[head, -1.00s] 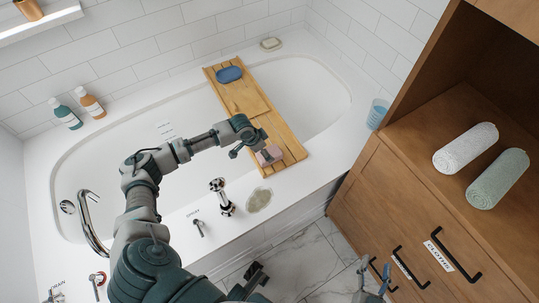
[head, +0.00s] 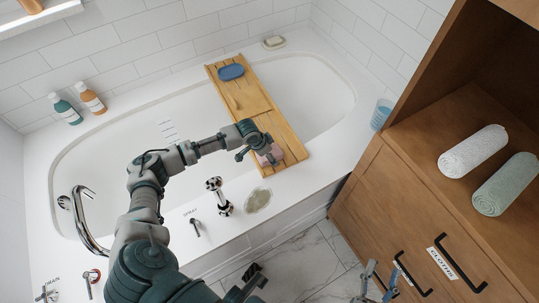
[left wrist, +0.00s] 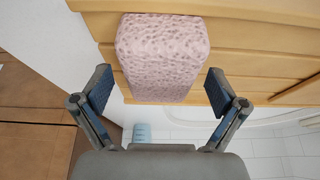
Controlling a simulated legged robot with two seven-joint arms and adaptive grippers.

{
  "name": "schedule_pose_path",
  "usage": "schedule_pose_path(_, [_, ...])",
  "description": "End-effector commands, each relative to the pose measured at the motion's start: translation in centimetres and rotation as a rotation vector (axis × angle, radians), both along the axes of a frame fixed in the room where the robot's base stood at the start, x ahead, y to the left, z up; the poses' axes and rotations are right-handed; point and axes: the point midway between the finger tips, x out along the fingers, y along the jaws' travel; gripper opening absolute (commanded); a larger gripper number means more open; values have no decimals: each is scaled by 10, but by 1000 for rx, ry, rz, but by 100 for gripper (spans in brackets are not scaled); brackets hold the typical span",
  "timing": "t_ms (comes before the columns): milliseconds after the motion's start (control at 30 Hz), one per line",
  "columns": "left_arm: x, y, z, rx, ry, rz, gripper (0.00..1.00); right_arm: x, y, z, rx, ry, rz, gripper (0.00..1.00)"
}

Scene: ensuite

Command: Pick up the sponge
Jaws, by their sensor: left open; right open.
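The pink sponge (head: 274,154) lies on the near end of the wooden bath tray (head: 262,108), partly hidden by my left gripper in the head view. My left gripper (head: 254,155) is open just above and beside it. In the left wrist view the pitted pink sponge (left wrist: 163,55) lies ahead of the two open fingers (left wrist: 158,88), its near end showing in the gap between them. The fingers do not touch it there. My right gripper (head: 312,275) is open and empty at the bottom edge, over the floor.
A blue oval object (head: 231,72) sits on the tray's far end. The tray spans the white bathtub (head: 120,150). A pale oval dish (head: 258,200) and a chrome fitting (head: 217,196) are on the near rim. A wooden cabinet (head: 400,215) with rolled towels stands at right.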

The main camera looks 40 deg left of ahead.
Motion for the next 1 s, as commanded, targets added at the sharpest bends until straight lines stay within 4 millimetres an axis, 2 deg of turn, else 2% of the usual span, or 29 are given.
schedule_pose_path(567, [0,1,-4,-1,0,0,97,0,1,5,-2,-5,0,52])
schedule_pose_path(800, [0,0,-4,-1,0,0,43,0,1,5,-1,-4,0,52])
schedule_pose_path(1000, [0,1,-4,-1,0,0,43,0,1,5,-1,-3,0,52])
